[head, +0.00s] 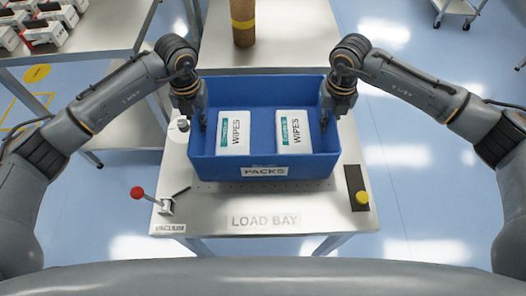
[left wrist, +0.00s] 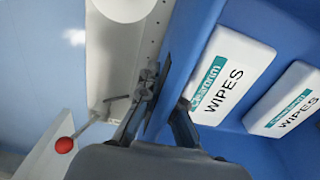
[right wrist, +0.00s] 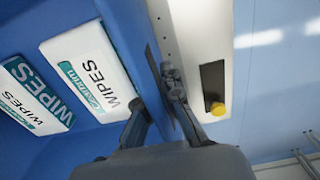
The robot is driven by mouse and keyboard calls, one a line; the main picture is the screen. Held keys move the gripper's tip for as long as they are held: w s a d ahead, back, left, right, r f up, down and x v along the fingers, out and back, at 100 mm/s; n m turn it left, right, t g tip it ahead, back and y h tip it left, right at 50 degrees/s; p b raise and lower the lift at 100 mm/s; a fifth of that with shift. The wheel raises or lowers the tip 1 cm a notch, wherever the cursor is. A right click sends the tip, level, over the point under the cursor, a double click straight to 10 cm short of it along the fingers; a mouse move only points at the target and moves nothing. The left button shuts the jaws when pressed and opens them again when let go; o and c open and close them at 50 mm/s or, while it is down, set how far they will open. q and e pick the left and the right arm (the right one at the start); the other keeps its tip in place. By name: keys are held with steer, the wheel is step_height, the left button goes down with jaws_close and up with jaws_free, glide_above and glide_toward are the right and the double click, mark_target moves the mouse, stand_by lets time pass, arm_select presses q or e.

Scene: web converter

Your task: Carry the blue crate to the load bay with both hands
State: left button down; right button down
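The blue crate (head: 215,170), labelled PACKS, is over the steel load bay table (head: 300,222), inside its edges. I cannot tell if its base touches the top. Two white packs of wipes lie in it, a left one (head: 234,138) and a right one (head: 293,133). My left gripper (head: 197,118) is shut on the crate's left wall, with a finger on each side in the left wrist view (left wrist: 166,105). My right gripper (head: 333,112) is shut on the right wall, which runs between its fingers in the right wrist view (right wrist: 158,100). The crate looks level.
A red-knobbed lever (head: 138,193) stands at the table's front left by the VACUUM label. A yellow knob (head: 362,198) on a black strip is at the right. Behind, another steel table (head: 285,40) holds a brown roll (head: 243,30). Blue floor is open at the right.

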mark_target(322, 138)
arm_select(q)
steer(key=shift+a+r, duration=0.1)
steer(key=shift+a, duration=0.05)
arm_select(e)
steer(key=shift+r, duration=0.15)
steer(key=shift+f, duration=0.2)
